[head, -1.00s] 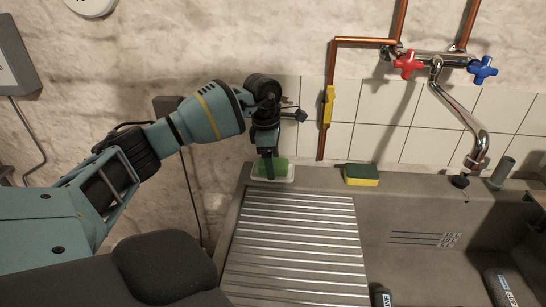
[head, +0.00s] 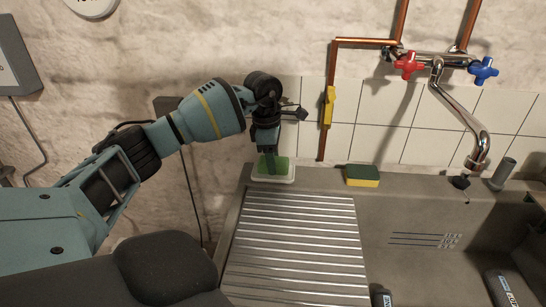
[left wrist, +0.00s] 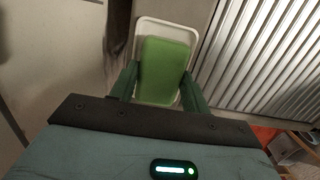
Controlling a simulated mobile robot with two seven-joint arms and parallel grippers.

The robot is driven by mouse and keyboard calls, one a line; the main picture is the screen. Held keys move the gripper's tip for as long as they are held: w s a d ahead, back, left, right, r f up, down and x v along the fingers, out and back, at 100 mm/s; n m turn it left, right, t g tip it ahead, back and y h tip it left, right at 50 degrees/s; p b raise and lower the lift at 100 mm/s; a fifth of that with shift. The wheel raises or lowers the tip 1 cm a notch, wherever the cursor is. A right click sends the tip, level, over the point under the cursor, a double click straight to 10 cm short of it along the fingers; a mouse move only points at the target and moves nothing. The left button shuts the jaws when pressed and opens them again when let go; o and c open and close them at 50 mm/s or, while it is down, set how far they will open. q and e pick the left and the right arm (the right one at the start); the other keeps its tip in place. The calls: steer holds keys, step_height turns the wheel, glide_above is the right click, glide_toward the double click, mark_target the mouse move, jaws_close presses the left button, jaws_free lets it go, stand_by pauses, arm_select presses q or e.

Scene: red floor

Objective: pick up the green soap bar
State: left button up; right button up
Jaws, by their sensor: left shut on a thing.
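The green soap bar (head: 282,164) is at the back left corner of the sink, over a white soap dish (head: 288,180). In the left wrist view the soap bar (left wrist: 164,68) lies between the two green fingers of my left gripper (left wrist: 163,88), with the white dish (left wrist: 150,24) behind it. My left gripper (head: 271,170) reaches down from above and is shut on the soap bar. The fingers hide part of it in the head view. I cannot tell whether the soap still touches the dish. My right gripper is not in view.
A green and yellow sponge (head: 362,176) lies on the sink's back ledge to the right. The ribbed drainboard (head: 295,245) in front is clear. A yellow-handled copper pipe (head: 329,106) and the tap (head: 468,115) stand at the back wall.

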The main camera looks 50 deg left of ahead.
arm_select(q)
steer(key=shift+r, duration=0.5)
step_height(320, 180, up, 2)
steer(key=shift+s+d+r, duration=0.1)
steer(key=shift+s, duration=0.05)
steer(key=s+d, duration=0.4)
steer(key=s, duration=0.2)
steer(key=s+d+r+b, duration=0.1)
steer(key=s+d, duration=0.3)
steer(key=s, duration=0.3)
steer(key=shift+d, duration=0.3)
steer(key=shift+r, duration=0.1)
steer(key=o, duration=0.4)
steer(key=shift+c, duration=1.3)
